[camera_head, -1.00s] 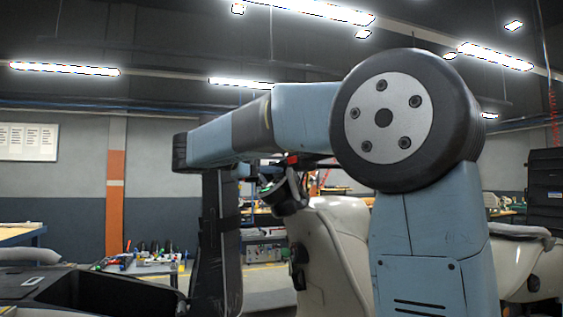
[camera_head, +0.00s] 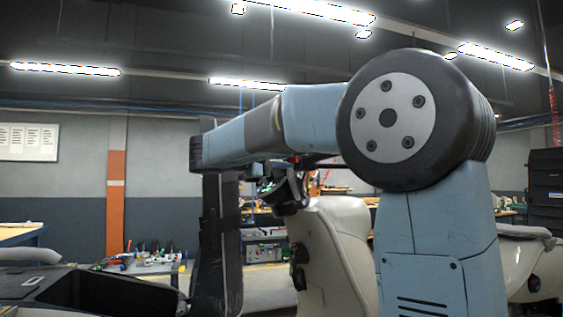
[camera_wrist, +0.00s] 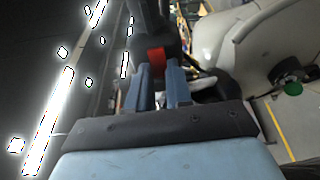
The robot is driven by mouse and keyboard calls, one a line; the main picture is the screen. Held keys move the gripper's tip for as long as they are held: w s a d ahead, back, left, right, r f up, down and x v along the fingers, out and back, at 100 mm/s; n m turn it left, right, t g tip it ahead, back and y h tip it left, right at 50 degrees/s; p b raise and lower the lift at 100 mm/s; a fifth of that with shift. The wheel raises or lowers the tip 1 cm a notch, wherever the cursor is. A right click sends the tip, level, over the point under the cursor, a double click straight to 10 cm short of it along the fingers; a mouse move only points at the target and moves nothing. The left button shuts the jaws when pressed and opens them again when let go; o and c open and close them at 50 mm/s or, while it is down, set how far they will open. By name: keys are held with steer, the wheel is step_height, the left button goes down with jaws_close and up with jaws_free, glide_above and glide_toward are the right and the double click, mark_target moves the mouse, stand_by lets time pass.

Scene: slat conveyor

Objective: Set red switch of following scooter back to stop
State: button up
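The scooter (camera_head: 335,255) has a cream body and stands behind my arm in the head view. Its dark handlebar (camera_head: 287,192) is partly hidden by my arm. In the wrist view the red switch (camera_wrist: 156,58) sits on a dark part of the scooter, at the tips of my gripper's fingers. My gripper (camera_wrist: 158,68) shows two blue fingers with a gap between them, one on each side of the red switch. I cannot tell whether either finger touches it. In the head view my gripper is mostly hidden by my forearm.
Another cream scooter (camera_head: 525,265) with a grey seat stands at the right. A black open bin (camera_head: 125,292) is at the lower left. A workbench (camera_head: 150,265) with tools is behind. A round green part (camera_wrist: 292,88) shows at the right of the wrist view.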

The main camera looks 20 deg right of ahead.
steer(key=shift+f, duration=0.1)
jaws_close()
steer(key=shift+w+f+m+g, duration=0.15)
steer(key=shift+m+g, duration=0.45)
steer(key=shift+g, duration=0.3)
steer(key=o, duration=0.6)
jaws_free()
steer(key=shift+o, duration=0.2)
steer(key=v, duration=1.3)
steer(key=shift+a+f, duration=0.25)
steer(key=shift+a, duration=0.15)
